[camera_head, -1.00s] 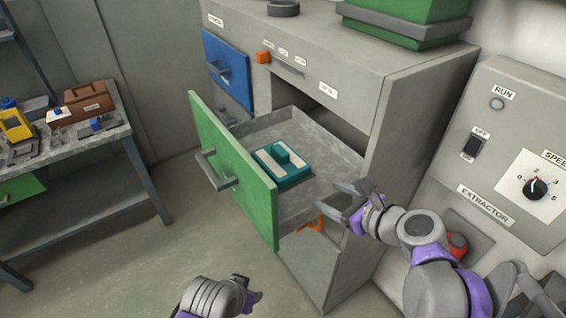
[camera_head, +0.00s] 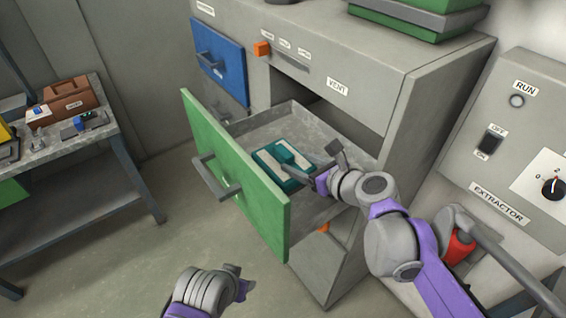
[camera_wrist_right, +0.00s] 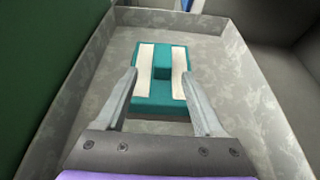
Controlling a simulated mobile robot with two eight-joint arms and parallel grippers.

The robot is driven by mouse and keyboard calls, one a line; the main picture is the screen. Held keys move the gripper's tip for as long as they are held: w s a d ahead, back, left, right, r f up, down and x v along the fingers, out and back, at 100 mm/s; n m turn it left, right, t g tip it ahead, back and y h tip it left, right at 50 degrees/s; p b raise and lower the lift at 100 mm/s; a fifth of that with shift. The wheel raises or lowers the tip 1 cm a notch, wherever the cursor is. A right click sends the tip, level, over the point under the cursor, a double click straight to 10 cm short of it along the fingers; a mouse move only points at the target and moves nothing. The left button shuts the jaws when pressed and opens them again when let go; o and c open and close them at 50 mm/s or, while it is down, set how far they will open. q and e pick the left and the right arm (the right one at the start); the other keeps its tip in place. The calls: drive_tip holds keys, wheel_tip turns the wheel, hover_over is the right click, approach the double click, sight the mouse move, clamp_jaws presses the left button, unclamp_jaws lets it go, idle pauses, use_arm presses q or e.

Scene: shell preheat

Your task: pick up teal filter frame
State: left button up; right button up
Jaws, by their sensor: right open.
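The teal filter frame (camera_head: 270,158), with pale strips and a raised teal bar, lies flat in the open drawer (camera_head: 325,143) behind the green front. In the right wrist view the filter frame (camera_wrist_right: 161,75) shows ahead, between the lines of the two fingers. My right gripper (camera_head: 318,160) is open over the drawer, close to the frame's right side; its fingers (camera_wrist_right: 165,80) hold nothing and partly overlap the frame in the head view. My left gripper (camera_head: 243,282) is low at the bottom of the head view, apart from the drawer; its jaw opening is unclear.
The green drawer front (camera_head: 235,180) with its grey handle stands up at the drawer's left. The cabinet (camera_head: 370,85) rises behind and right. A blue drawer (camera_head: 220,65) is shut. A workbench (camera_head: 60,145) stands left, and the extractor panel (camera_head: 515,150) is at the right.

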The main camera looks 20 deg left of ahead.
sight(287, 154)
drive_tip(key=x, duration=0.5)
drive_tip(key=shift+w+a+r, duration=0.1)
drive_tip(key=shift+w+a, duration=0.1)
drive_tip(key=shift+w, duration=0.2)
clamp_jaws()
